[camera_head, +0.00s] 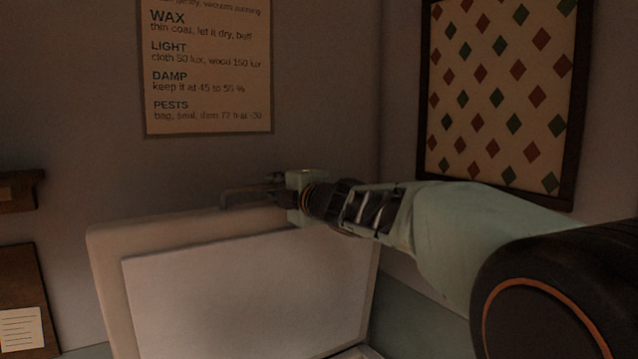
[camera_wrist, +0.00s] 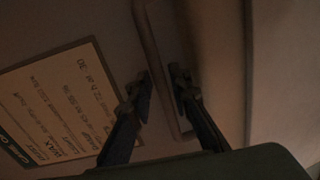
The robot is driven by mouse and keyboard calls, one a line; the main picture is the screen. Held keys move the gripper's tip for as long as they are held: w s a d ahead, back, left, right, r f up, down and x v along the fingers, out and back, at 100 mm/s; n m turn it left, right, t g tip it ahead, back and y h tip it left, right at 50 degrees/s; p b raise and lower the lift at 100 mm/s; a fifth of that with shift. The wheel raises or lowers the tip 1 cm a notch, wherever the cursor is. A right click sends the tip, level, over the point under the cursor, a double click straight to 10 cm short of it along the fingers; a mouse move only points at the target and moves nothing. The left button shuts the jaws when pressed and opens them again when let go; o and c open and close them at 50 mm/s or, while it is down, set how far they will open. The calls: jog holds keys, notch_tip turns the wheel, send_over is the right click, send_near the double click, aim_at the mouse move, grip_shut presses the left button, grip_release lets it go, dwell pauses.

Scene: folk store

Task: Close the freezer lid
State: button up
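The freezer lid (camera_head: 108,262) stands raised in the head view, its pale inner panel (camera_head: 240,290) facing me. A thin handle (camera_head: 232,191) shows along its top edge. My gripper (camera_head: 272,189) is at that top edge, beside the right part of the handle. In the wrist view, my two dark fingers (camera_wrist: 161,80) lean towards each other with a narrow gap between the tips. A pale, round-ended bar or edge (camera_wrist: 160,45) runs between or just behind them. Darkness hides whether the fingers touch it.
A care-instruction poster (camera_head: 207,70) hangs on the back wall, and a framed diamond-pattern panel (camera_head: 500,90) hangs at the right. A dark wooden shelf (camera_head: 18,192) is at the far left. The wall is close behind the lid.

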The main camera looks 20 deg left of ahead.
jog(key=shift+x, duration=1.15)
grip_shut()
